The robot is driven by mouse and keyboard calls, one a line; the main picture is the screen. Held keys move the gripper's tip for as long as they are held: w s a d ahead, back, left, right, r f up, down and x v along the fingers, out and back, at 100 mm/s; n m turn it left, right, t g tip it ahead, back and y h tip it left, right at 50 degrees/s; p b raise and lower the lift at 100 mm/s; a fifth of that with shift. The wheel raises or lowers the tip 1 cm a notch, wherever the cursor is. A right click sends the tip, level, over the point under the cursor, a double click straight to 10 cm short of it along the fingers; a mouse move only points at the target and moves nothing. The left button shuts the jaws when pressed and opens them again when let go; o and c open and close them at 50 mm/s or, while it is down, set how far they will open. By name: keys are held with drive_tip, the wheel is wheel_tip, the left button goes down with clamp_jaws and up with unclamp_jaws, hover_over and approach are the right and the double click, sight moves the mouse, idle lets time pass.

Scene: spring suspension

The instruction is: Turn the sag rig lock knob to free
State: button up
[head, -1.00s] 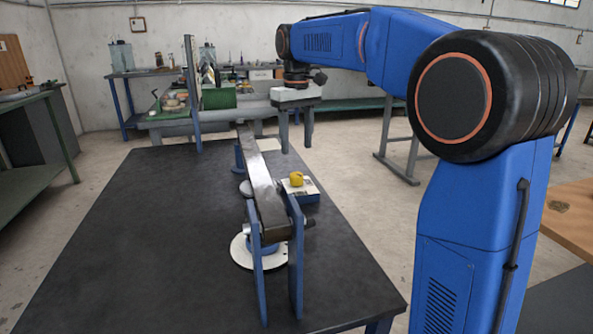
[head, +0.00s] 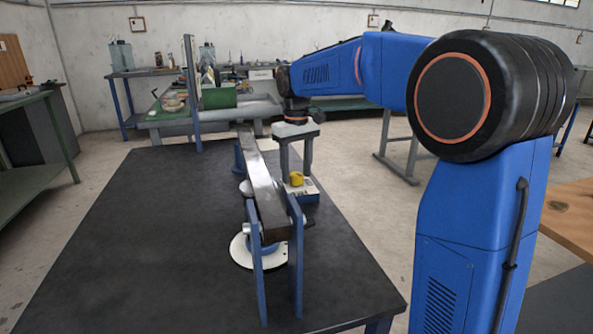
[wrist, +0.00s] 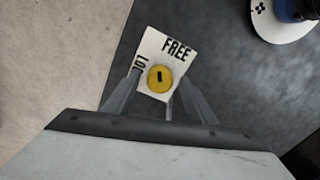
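The yellow lock knob (head: 296,179) sits on a small box with a white top plate (head: 311,188) and blue sides, on the dark table right of the beam. In the wrist view the knob (wrist: 160,79) shows a dark mark on its face. The plate (wrist: 152,45) reads "FREE" at its upper edge and another partly hidden word at its left. My gripper (head: 295,176) points down over the knob, its fingers spread apart. In the wrist view my gripper's fingers (wrist: 160,95) lie on either side of the knob. I cannot tell whether they touch it.
A long metal beam (head: 262,188) runs along the table (head: 150,240) between blue uprights (head: 297,260), close left of the knob box. A round white base (head: 240,250) stands under its near end. The table's left side is clear.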

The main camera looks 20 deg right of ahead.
sight(296, 174)
drive_tip(key=c, duration=0.9)
drive_tip(key=shift+m, duration=2.9)
drive_tip(key=o, duration=1)
wheel_tip(296, 174, up, 18)
drive_tip(key=shift+f, duration=0.25)
